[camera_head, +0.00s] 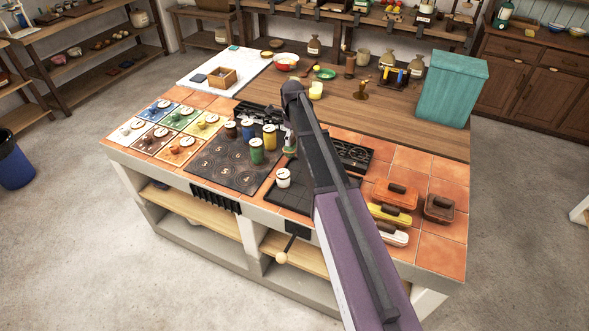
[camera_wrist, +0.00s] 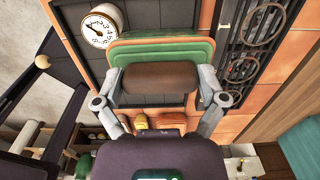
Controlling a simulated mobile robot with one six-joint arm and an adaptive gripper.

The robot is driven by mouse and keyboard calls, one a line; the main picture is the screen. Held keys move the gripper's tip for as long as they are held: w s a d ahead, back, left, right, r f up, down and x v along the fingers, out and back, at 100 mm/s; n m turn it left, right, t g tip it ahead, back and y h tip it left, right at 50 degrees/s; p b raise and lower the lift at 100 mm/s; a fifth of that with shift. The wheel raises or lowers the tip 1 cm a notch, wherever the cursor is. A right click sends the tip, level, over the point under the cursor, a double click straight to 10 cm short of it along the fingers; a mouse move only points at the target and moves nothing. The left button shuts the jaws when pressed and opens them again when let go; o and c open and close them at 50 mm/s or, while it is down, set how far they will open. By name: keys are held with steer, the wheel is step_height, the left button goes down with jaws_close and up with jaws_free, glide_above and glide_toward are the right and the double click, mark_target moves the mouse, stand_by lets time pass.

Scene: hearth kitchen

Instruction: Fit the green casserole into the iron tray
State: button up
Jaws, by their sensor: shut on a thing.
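In the wrist view, the green casserole (camera_wrist: 150,55) shows as a green lid with a lighter rim and a brown bar handle. My gripper (camera_wrist: 160,82) is shut on this handle, one finger at each end. Behind the casserole lies the dark iron tray (camera_wrist: 155,18) with a grid of squares. The tray also shows in the head view (camera_head: 300,202), partly behind my arm. My arm hides the gripper and most of the casserole there. I cannot tell whether the casserole touches the tray or hangs above it.
A round white dial (camera_wrist: 103,27) stands at the tray's left part. A black ringed grate (camera_head: 353,155) lies right of the tray. Orange (camera_head: 395,194), brown (camera_head: 440,208) and yellow lidded dishes stand at the right front. Coloured jars (camera_head: 257,154) stand left of my arm.

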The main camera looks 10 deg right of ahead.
steer(key=shift+f+b, duration=3.15)
steer(key=shift+f+b, duration=1.85)
steer(key=shift+f, duration=0.05)
steer(key=shift+s+f, duration=0.1)
steer(key=o, duration=0.9)
steer(key=shift+o, duration=0.4)
step_height(320, 180, up, 12)
steer(key=p, duration=1.2)
